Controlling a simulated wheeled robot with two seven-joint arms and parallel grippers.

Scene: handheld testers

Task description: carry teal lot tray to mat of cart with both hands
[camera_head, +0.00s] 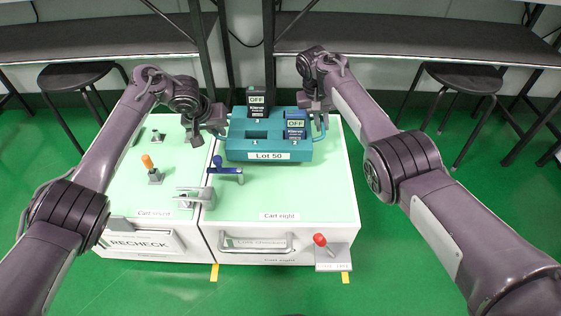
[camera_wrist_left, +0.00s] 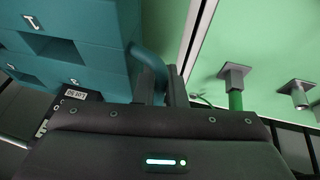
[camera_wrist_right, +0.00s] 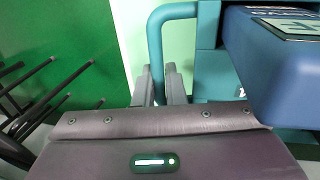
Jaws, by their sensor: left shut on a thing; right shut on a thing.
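The teal lot tray (camera_head: 268,156), labelled "Lot 50", is over the back of the right cart's light green mat (camera_head: 285,195); I cannot tell whether it touches the mat. It looks level and carries a dark tester (camera_head: 256,98) and a blue tester (camera_head: 295,129), both reading "OFF". My left gripper (camera_head: 219,127) is shut on the tray's left handle, also seen in the left wrist view (camera_wrist_left: 147,62). My right gripper (camera_head: 320,107) is shut on the right handle, which shows in the right wrist view (camera_wrist_right: 155,45). The blue tester also shows there (camera_wrist_right: 265,70).
The left cart top holds an orange-knobbed lever (camera_head: 150,165) and small fittings. A blue-handled latch (camera_head: 226,172) and metal bracket (camera_head: 193,197) stand near the seam. A red-knobbed lever (camera_head: 322,243) is at the front right. The mat in front of the tray is clear.

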